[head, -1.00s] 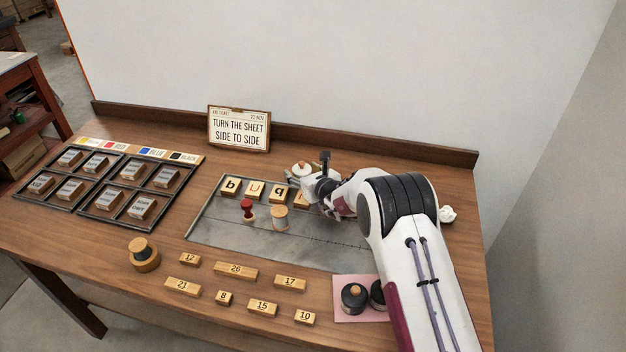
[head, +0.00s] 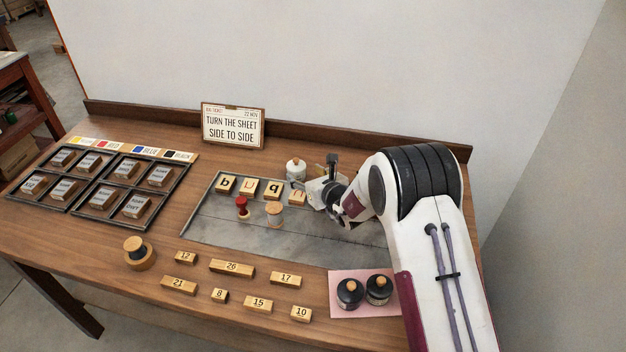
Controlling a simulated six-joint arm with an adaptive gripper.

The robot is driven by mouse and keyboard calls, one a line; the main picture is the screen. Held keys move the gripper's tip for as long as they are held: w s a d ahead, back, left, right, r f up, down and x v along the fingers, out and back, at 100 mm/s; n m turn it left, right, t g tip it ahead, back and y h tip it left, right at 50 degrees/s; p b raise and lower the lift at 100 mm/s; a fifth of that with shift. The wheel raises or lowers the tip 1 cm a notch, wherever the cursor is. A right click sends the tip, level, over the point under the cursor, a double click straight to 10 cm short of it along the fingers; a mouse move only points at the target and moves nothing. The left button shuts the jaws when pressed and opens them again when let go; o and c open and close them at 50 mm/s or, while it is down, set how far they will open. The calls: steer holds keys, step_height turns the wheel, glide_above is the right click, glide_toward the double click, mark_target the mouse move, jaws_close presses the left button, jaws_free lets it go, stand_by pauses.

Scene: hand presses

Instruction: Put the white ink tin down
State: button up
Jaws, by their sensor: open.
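The white ink tin (head: 295,170) stands upright on the table, just behind the back edge of the grey slab (head: 205,226). It has a round wooden knob on its lid. My gripper (head: 314,186) is to the right of the tin, low over the slab's back right part. Its jaws are open and a small gap seems to part them from the tin. The arm hides the slab's right end.
Letter blocks (head: 247,187) line the slab's back edge, with a red stamp (head: 242,206) and a pale spool-like stamp (head: 274,213) before them. Two black tins (head: 350,293) stand on a pink mat (head: 336,312). A ticket sign (head: 234,126) stands behind. Number blocks (head: 232,267) lie in front.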

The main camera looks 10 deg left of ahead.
steer(key=shift+v, duration=2.3)
steer(key=shift+s+r+n, duration=0.15)
steer(key=shift+r+n, duration=0.15)
steer(key=shift+r, duration=0.25)
steer(key=s+d+r+n+g+y, duration=0.1)
steer(key=s+r+n+g+y, duration=0.1)
steer(key=s+r+n, duration=0.6)
steer(key=s+r+n+g+y, duration=0.2)
steer(key=s+r+n, duration=0.25)
steer(key=r, duration=0.75)
steer(key=s+d+r+n+g+h, duration=0.1)
steer(key=s+d+r+n, duration=0.2)
steer(key=s, duration=0.4)
steer(key=s+d+r+n+g+h, duration=0.1)
steer(key=s+d+n+g, duration=0.1)
steer(key=s+d+n, duration=0.4)
steer(key=s+d+f+n+t+h, duration=0.1)
steer(key=s+d+n+h, duration=0.2)
steer(key=s+d, duration=0.6)
steer(key=s+d+f+n+t+h, duration=0.1)
steer(key=s+d+n+h, duration=0.2)
steer(key=s+d+h, duration=0.4)
steer(key=s+d, duration=0.3)
steer(key=d, duration=0.5)
steer(key=shift+f, duration=0.25)
